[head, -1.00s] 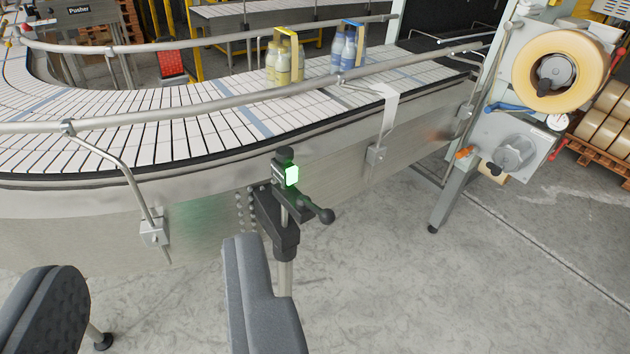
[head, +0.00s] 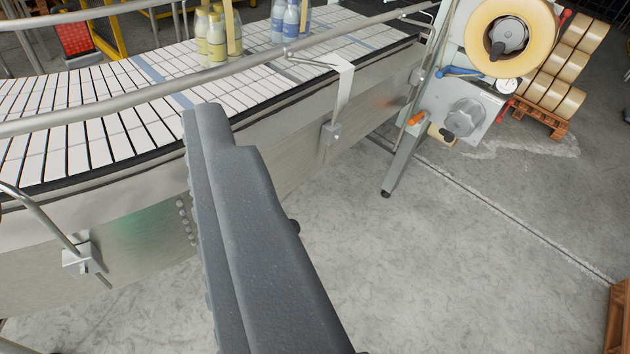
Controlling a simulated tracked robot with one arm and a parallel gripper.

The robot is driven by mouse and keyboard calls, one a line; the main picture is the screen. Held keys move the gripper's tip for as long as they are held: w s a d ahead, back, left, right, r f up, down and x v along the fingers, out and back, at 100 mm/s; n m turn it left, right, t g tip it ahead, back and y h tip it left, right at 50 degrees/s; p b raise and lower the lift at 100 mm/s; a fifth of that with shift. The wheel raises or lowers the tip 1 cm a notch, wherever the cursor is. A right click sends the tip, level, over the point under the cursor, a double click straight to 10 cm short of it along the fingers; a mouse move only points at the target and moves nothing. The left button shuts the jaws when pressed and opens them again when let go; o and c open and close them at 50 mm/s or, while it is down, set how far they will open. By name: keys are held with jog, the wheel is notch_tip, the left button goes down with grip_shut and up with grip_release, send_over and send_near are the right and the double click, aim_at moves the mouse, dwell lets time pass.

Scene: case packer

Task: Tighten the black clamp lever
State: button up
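In the head view, one grey finger of my gripper (head: 240,210) fills the middle, its tip over the conveyor's side. The other finger does not show, so I cannot tell how wide the gripper stands. The black clamp lever (head: 295,226) is almost wholly hidden behind this finger. Only a small dark bit, seemingly its ball end, shows at the finger's right edge. The clamp body, its post and the green light are hidden. I cannot tell whether the finger touches the lever.
The conveyor (head: 95,130) with its guide rail (head: 150,99) runs across behind my finger. A rail bracket (head: 82,256) juts out at left. Yellow bottles (head: 216,38) and blue bottles (head: 290,20) stand on the belt. A tape machine (head: 465,110) stands right.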

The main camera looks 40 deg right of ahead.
jog(key=w+d+f+n+t+h+p, duration=0.1)
jog(key=w+d+f+n, duration=0.1)
jog(key=w+d+f, duration=0.45)
jog(key=w+d+f+n+t+h+p, duration=0.15)
jog(key=w+d+f, duration=0.25)
jog(key=w+d, duration=0.55)
jog(key=d+f+n+y+p, duration=0.1)
jog(key=d+f+n+y, duration=0.4)
jog(key=f, duration=0.8)
jog(key=s+f+m+g+y+p, duration=0.1)
jog(key=s+f+y, duration=0.25)
jog(key=f, duration=0.35)
jog(key=s+f+g+y+p, duration=0.1)
jog(key=s+f+y, duration=0.2)
jog(key=s+f, duration=0.25)
jog(key=p+x, duration=0.1)
jog(key=x, duration=1.3)
jog(key=shift+w+f, duration=0.1)
jog(key=shift+f, duration=0.1)
jog(key=shift+c, duration=0.3)
grip_shut()
